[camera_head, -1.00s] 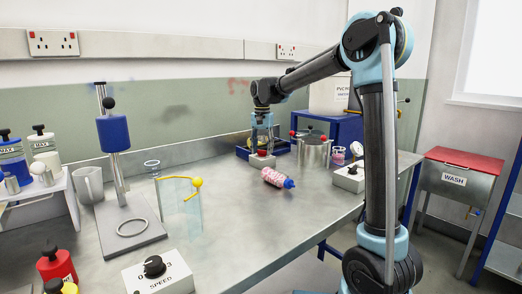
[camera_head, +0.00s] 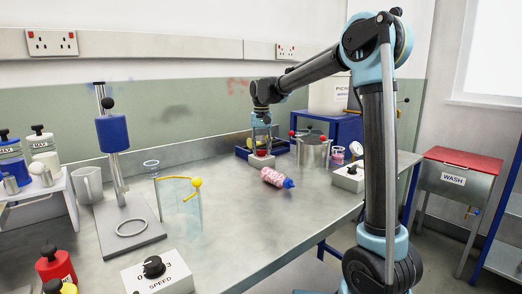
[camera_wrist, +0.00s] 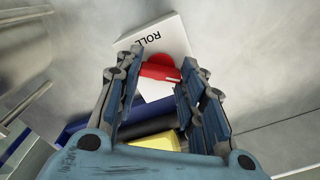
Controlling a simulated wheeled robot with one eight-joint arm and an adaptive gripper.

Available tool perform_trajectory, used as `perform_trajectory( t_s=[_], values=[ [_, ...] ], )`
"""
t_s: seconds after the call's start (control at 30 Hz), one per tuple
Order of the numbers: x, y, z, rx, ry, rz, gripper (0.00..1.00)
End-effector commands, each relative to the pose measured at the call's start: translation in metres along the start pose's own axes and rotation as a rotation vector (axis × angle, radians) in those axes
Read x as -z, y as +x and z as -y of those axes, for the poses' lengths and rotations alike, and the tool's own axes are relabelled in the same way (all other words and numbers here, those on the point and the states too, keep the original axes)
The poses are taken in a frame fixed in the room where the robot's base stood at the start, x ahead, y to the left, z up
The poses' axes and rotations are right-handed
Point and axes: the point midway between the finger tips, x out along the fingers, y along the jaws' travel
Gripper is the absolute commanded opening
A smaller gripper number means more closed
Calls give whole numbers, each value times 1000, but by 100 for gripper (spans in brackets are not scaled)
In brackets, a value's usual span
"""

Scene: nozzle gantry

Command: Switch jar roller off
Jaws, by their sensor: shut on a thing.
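The jar roller's white control box (camera_wrist: 150,38), with lettering that reads "ROLL" in part, lies at the top of the wrist view. Its red knob (camera_wrist: 161,66) sits between my fingers. My gripper (camera_head: 262,147) points down at the far end of the bench and is shut on the red knob. The box (camera_head: 261,162) shows beneath it in the head view. Beside the box is the blue roller frame (camera_head: 241,153); in the wrist view a dark roller and a yellow piece (camera_wrist: 155,142) show. The fingers hide parts of the knob and box.
A steel pot (camera_head: 313,153) with red knobs stands right of my gripper. A pink bottle (camera_head: 272,177) with a blue cap lies in front. Another white box with a black knob (camera_head: 349,176) sits near the bench edge. The bench middle is clear.

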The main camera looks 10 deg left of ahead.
Motion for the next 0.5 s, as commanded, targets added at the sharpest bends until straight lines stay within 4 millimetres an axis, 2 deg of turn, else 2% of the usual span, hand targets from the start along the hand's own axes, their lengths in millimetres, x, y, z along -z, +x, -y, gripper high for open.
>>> perform_trajectory(
  t_s=[0.5],
  values=[
    [0,0,-2,0,-448,0,12]
  ],
)
